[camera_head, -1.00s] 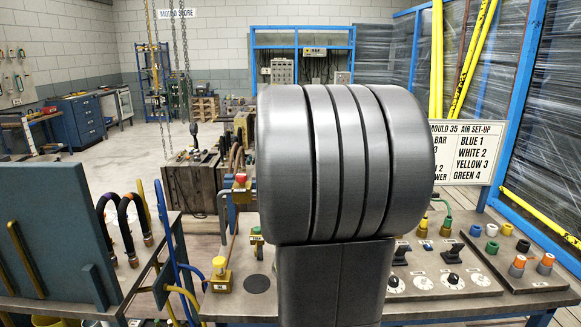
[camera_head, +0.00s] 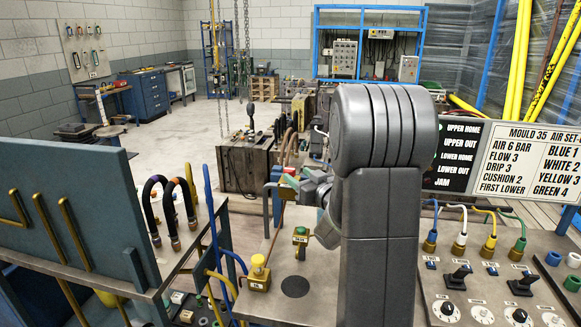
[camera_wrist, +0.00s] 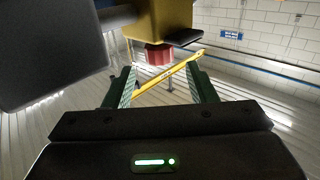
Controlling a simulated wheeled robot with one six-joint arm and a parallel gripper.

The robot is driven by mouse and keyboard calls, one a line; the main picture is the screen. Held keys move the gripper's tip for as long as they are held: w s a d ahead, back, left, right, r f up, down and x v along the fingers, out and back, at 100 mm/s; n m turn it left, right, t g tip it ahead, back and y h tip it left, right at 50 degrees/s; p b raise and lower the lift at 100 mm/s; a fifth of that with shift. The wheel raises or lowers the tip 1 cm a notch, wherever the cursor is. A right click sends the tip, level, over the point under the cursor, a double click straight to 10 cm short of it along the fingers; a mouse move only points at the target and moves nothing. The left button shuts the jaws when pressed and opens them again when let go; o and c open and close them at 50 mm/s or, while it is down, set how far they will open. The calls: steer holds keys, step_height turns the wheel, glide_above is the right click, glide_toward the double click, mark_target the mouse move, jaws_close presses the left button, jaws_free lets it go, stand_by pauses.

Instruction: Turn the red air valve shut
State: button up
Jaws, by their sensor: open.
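The red air valve shows in the wrist view as a red knob (camera_wrist: 158,55) against a brass-yellow body (camera_wrist: 160,20); that view appears upside down. My gripper (camera_wrist: 161,73) is open, with a green-padded finger to each side of the knob's line. The knob lies between the fingertips in the picture, seemingly just beyond them; whether they touch it I cannot tell.
A green-topped valve (camera_head: 300,240) and a yellow-topped valve (camera_head: 258,272) stand on the bench below. A teal panel (camera_head: 75,215) and dark hoses are at left. A set-up sign (camera_head: 530,160) and switch panel (camera_head: 500,290) are at right. A dark block fills the wrist view's upper left.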

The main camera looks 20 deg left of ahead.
mark_target(293, 171)
steer(key=p+x, duration=0.1)
steer(key=x, duration=0.4)
steer(key=shift+w+a, duration=0.2)
steer(key=shift+a, duration=0.1)
steer(key=c, duration=0.9)
